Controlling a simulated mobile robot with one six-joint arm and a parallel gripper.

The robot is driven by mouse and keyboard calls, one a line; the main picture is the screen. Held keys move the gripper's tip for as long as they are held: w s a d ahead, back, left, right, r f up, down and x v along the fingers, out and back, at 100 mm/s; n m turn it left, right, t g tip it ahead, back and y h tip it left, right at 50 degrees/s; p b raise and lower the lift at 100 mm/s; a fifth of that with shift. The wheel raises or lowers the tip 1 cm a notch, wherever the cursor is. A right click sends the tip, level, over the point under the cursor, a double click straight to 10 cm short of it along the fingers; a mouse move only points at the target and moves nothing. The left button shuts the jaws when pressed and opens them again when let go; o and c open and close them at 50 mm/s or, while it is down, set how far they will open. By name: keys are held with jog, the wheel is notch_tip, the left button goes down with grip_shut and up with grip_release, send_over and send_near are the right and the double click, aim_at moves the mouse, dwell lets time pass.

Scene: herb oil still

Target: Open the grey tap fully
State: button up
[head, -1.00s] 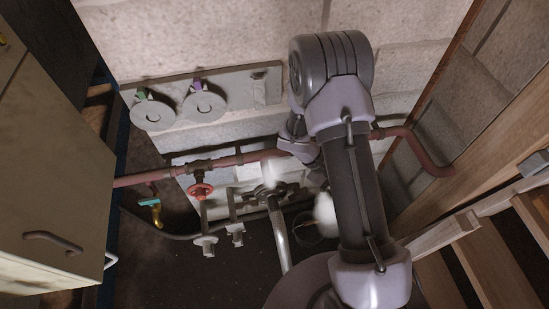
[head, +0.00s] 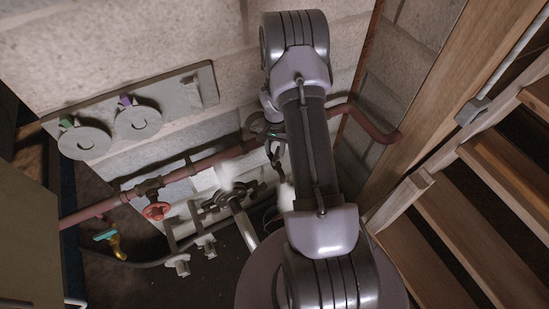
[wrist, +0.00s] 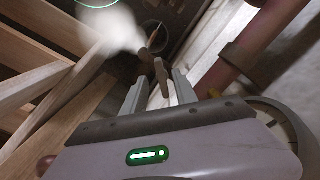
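A grey tap with a dark wheel-like handle (head: 218,200) sits low on the wall pipework in the head view, above a pale metal pipe. A white puff partly hides it. My gripper (head: 275,155) is to the right of it, near the red pipe, partly behind my own arm. In the wrist view my gripper (wrist: 159,92) has its two fingers apart. A brownish-grey lever-like piece (wrist: 161,74) shows between or just beyond the fingertips; I cannot tell whether it touches them or which tap it belongs to.
A red pipe (head: 208,161) runs along the wall, with a red handwheel (head: 156,211) on it. A plate with two round discs (head: 138,122) hangs above. Wooden stairs (head: 440,235) stand at the right. A yellow-handled brush (head: 114,243) lies at the lower left.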

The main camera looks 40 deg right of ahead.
aim_at(275, 157)
jog(key=shift+f+b, duration=0.4)
jog(key=shift+f, duration=1.55)
grip_shut()
